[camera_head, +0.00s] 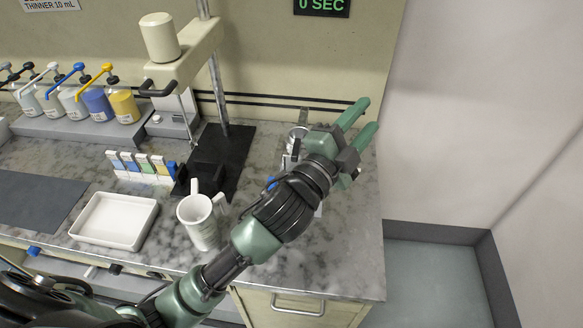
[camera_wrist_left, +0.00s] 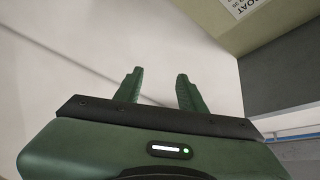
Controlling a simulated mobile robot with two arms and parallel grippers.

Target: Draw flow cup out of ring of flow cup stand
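My left gripper (camera_head: 368,114) is open and empty, raised over the right end of the worktop near the back wall. Its two green fingers also show apart in the left wrist view (camera_wrist_left: 160,75), with only pale wall beyond them. A metallic cup-like object (camera_head: 297,132) stands behind my left forearm and wrist and is mostly hidden. It may be the flow cup in its stand, but I cannot tell cup from ring. My right gripper is not in view.
A white mug (camera_head: 198,224) and a white tray (camera_head: 113,220) stand at the front. A tall stand with a beige head (camera_head: 183,55) rises from a black base (camera_head: 232,150). Several paint bottles (camera_head: 97,103) line the left back. The worktop's right edge (camera_head: 381,240) is clear.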

